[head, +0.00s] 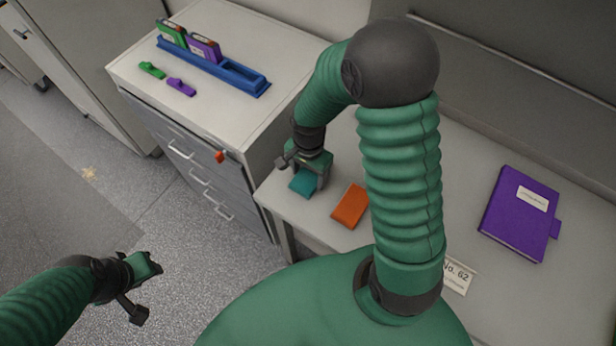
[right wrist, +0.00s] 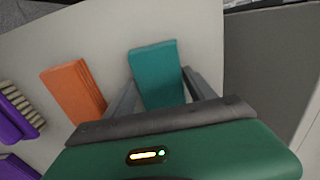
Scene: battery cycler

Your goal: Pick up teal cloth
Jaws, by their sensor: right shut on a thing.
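The teal cloth (head: 303,183) is a small folded block near the left edge of the light table (head: 283,197). In the right wrist view the teal cloth (right wrist: 158,72) stands between the two grey fingers. My right gripper (head: 308,178) is shut on the teal cloth, at or just above the table top; the exact height is hard to tell. It also shows in the right wrist view (right wrist: 160,92). My left gripper (head: 148,287) is over the floor at the lower left, away from the cloth. Its fingers look spread apart with nothing between them.
An orange cloth (head: 350,206) lies just right of the teal one. A purple binder (head: 519,214) and a "No. 62" card (head: 458,275) are farther right. A drawer cabinet (head: 125,68) with a blue rack (head: 236,74) stands behind to the left.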

